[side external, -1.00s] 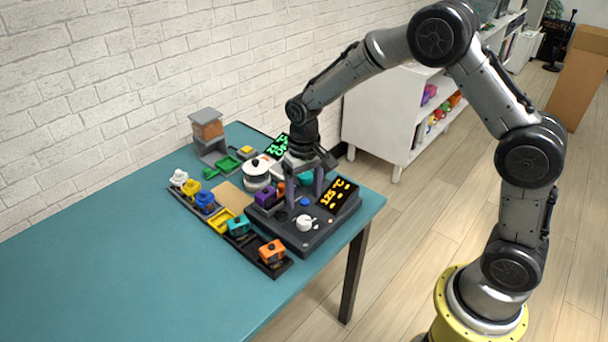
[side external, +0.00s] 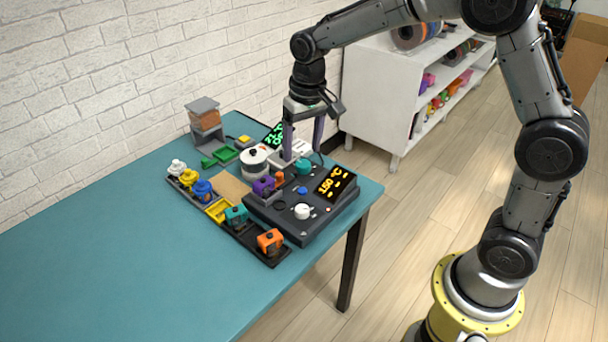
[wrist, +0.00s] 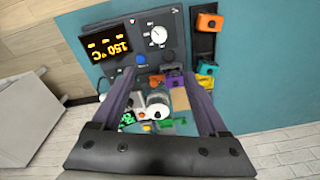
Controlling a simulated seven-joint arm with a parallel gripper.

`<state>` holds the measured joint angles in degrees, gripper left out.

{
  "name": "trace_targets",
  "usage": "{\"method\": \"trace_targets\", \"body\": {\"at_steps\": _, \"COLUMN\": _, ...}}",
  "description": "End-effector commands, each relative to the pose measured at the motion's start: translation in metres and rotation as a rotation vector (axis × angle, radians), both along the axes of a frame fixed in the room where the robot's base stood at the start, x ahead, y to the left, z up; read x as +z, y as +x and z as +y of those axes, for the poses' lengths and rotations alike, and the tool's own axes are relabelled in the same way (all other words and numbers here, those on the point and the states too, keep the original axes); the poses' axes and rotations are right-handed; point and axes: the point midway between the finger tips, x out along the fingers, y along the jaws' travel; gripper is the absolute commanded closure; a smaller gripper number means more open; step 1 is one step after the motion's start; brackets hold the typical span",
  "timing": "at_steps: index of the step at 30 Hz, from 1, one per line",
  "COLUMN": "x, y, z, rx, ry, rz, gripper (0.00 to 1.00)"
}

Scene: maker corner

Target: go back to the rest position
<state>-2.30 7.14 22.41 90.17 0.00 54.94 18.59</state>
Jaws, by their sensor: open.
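My gripper (side external: 303,142) is open and empty above the far end of the dark control box (side external: 318,222), with its two purple-grey fingers apart. In the wrist view the fingers (wrist: 165,92) frame the workstation with nothing held between them. The control box has a white knob (side external: 302,211), a blue button (side external: 302,190) and a display (side external: 335,184) reading 150 °C. The same display shows upside down in the wrist view (wrist: 107,47).
A rack of coloured pieces (side external: 225,220) runs along the box's left side. A white round device (side external: 254,160) and a green-lit display (side external: 274,135) stand behind. White shelves (side external: 400,95) stand beyond the table. The table's front left (side external: 130,270) is clear.

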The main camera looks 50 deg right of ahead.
Motion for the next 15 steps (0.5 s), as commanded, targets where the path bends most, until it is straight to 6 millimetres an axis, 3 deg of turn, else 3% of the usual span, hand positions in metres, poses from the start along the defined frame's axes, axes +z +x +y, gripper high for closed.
{"method": "trace_targets", "body": {"at_steps": 1, "x": 0.024, "y": -0.007, "z": -0.002, "rx": -0.004, "ry": 0.002, "rz": -0.048, "gripper": 0.23}}
{"method": "trace_targets", "body": {"at_steps": 3, "x": 0.054, "y": -0.024, "z": -0.004, "rx": -0.006, "ry": 0.004, "rz": -0.107, "gripper": 0.23}}
{"method": "trace_targets", "body": {"at_steps": 6, "x": 0.089, "y": -0.056, "z": -0.008, "rx": 0.005, "ry": 0.002, "rz": -0.184, "gripper": 0.23}}
{"method": "trace_targets", "body": {"at_steps": 10, "x": 0.119, "y": -0.105, "z": -0.012, "rx": 0.035, "ry": -0.005, "rz": -0.275, "gripper": 0.23}}
{"method": "trace_targets", "body": {"at_steps": 15, "x": 0.132, "y": -0.175, "z": -0.015, "rx": 0.09, "ry": -0.026, "rz": -0.379, "gripper": 0.23}}
